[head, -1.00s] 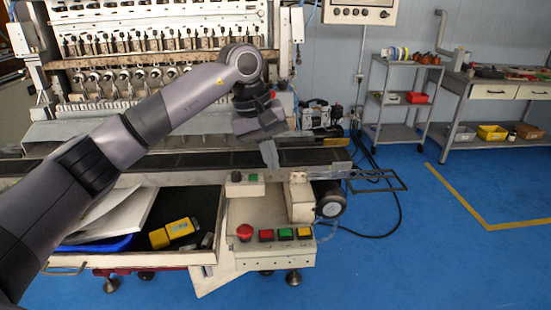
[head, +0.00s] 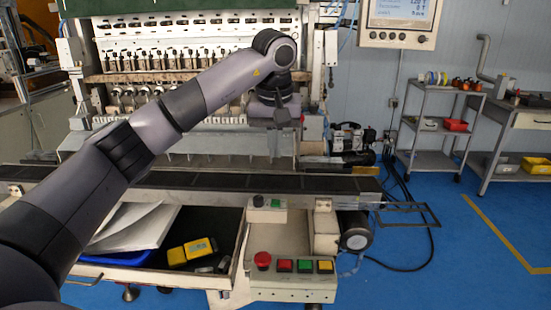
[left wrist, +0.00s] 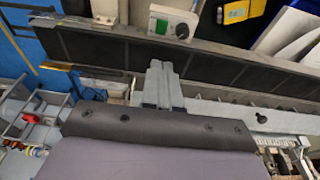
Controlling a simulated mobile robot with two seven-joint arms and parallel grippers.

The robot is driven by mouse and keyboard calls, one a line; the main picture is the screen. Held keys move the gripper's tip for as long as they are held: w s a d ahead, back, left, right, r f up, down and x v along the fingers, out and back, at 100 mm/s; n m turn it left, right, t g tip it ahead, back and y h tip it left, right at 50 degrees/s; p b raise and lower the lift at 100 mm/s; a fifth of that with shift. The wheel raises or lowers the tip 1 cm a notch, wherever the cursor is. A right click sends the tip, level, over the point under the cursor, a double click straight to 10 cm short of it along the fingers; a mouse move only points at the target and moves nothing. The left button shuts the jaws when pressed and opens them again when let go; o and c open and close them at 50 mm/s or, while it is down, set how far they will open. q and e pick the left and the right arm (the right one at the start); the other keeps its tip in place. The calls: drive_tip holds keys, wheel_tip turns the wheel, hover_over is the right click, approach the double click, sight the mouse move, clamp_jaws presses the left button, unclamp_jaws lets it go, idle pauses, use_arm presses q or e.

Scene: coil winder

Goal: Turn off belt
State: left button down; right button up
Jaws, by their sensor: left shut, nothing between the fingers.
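A small control box (head: 268,208) with a black knob (head: 258,200) and a green button (head: 276,202) sits at the front edge of the dark conveyor belt (head: 190,182). My left gripper (head: 274,153) is above and behind the box, over the far side of the belt, fingers pointing down, shut and empty. In the left wrist view the shut fingers (left wrist: 160,68) point toward the box (left wrist: 172,20), whose black knob (left wrist: 182,31) and green button (left wrist: 162,27) show beyond the belt (left wrist: 90,48). The fingers are apart from the box. My right gripper is out of view.
Below stands a panel (head: 293,284) with a red mushroom button (head: 262,260) and red, green and yellow buttons. An open drawer with yellow items (head: 192,251) is to its left. The winding machine (head: 200,85) stands behind the belt. Shelves (head: 437,125) and open blue floor lie right.

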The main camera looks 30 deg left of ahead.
use_arm(q)
approach(276, 203)
drive_tip(key=f, duration=0.3)
drive_tip(key=w+a+f, duration=0.1)
drive_tip(key=f, duration=0.1)
drive_tip(key=shift+w+p, duration=0.15)
drive_tip(key=shift+p, duration=0.2)
drive_tip(key=shift+d+f, duration=0.1)
drive_tip(key=shift+f, duration=0.4)
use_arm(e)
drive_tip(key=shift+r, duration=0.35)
use_arm(q)
drive_tip(key=shift+f, duration=0.1)
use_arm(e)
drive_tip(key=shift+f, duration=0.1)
